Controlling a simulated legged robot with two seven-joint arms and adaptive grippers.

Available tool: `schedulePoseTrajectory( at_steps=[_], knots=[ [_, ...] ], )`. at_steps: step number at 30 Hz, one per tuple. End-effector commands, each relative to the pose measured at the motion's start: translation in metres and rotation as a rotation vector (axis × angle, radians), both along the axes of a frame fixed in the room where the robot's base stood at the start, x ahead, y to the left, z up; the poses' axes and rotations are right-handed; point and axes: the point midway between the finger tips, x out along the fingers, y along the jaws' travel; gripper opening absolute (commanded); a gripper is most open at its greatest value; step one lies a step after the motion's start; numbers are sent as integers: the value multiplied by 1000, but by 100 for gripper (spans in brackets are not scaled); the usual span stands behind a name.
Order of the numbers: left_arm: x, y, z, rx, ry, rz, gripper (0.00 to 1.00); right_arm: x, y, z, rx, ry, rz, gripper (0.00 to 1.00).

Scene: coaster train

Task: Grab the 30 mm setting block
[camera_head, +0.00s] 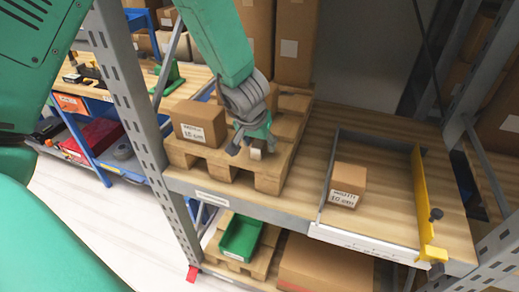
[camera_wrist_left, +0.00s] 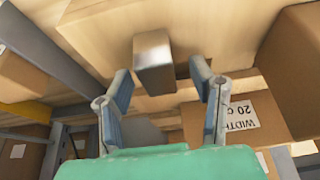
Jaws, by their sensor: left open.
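The setting block is a small grey metal block (camera_wrist_left: 153,62) on a pale wooden surface in the left wrist view. In the head view a small block (camera_head: 256,150) shows just below my left gripper (camera_head: 251,142), at the front of the wooden pallet (camera_head: 225,165). No size mark can be read on it. In the left wrist view my left gripper (camera_wrist_left: 160,88) is open, one finger to each side of the block and mostly short of it. The block appears between the fingertip lines, with gaps on both sides. My right gripper is not in view.
A labelled carton (camera_head: 200,122) stands on the pallet, left of the gripper. Tall cartons (camera_head: 296,40) stand behind. To the right, another carton (camera_head: 348,185) sits in a frame with a yellow side bar (camera_head: 424,205). A perforated grey post (camera_head: 128,90) rises at left.

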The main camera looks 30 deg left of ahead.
Motion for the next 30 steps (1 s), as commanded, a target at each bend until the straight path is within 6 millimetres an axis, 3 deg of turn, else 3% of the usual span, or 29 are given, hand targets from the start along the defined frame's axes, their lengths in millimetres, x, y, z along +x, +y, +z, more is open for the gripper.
schedulePoseTrajectory(
  at_steps=[1,2,3,6,17,30],
  knots=[
    [0,0,0,0,0,0,50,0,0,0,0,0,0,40],
    [0,0,0,0,0,0,43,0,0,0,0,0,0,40],
    [0,0,0,0,0,0,29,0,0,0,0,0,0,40],
    [0,0,0,-1,1,1,0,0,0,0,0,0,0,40],
    [1,0,4,1,0,0,0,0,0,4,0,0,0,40],
    [1,0,78,4,-1,-1,0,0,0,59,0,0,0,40]
  ],
)
